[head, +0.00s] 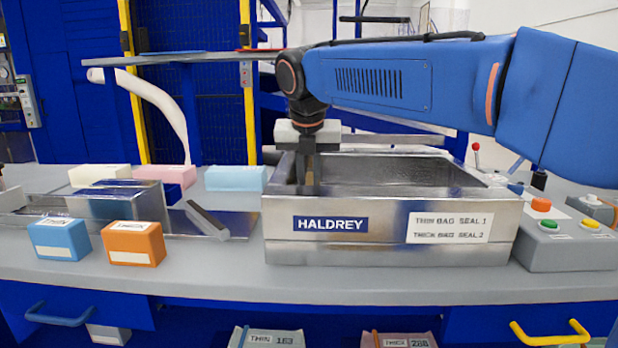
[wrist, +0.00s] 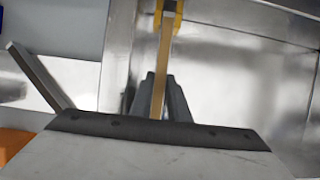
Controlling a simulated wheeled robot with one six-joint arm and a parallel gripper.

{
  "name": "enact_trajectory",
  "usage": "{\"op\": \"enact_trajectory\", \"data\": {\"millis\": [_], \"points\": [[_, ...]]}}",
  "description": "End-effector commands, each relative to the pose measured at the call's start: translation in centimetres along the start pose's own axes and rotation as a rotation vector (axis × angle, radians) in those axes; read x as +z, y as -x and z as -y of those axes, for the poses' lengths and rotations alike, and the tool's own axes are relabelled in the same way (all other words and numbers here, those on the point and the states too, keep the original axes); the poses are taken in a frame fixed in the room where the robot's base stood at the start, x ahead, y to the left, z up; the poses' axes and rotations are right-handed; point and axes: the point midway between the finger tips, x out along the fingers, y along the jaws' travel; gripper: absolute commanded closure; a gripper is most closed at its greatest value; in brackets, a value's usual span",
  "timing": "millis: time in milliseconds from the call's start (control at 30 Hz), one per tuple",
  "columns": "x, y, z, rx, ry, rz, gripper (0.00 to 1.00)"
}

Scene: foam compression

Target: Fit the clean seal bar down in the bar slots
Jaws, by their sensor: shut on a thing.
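My gripper (head: 309,190) reaches down inside the left end of the open steel box marked HALDREY (head: 280,245). In the wrist view its two dark fingers (wrist: 158,98) are shut on a narrow tan bar (wrist: 164,62), which I take to be the clean seal bar. The bar runs away from me along the box's left side. Its far end meets a yellow bracket (wrist: 168,10), apparently a bar slot. Whether it is fully down there I cannot tell. The near end is hidden by my gripper body. A second, grey bar (head: 206,219) lies tilted left of the box.
Blue (head: 60,240) and orange (head: 134,243) blocks stand at the front left. White, pink and pale blue blocks (head: 236,178) stand behind. A button box (head: 570,245) is right of the steel box. The box's right interior looks empty.

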Motion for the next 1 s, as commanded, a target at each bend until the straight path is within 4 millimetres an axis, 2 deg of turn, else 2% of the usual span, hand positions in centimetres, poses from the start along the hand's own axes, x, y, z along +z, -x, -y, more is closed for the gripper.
{"op": "enact_trajectory", "data": {"millis": [767,800,833,867,1000], "points": [[-0.7,-1.7,0.0,0.000,0.000,0.000,1.00],[-0.7,-1.7,0.0,0.000,0.000,-0.001,0.75],[-0.7,-1.7,0.0,0.000,0.000,-0.001,0.68],[-0.7,-1.7,0.0,0.000,0.000,-0.001,0.63],[-0.7,-1.7,0.0,0.000,0.000,-0.001,0.63]]}}
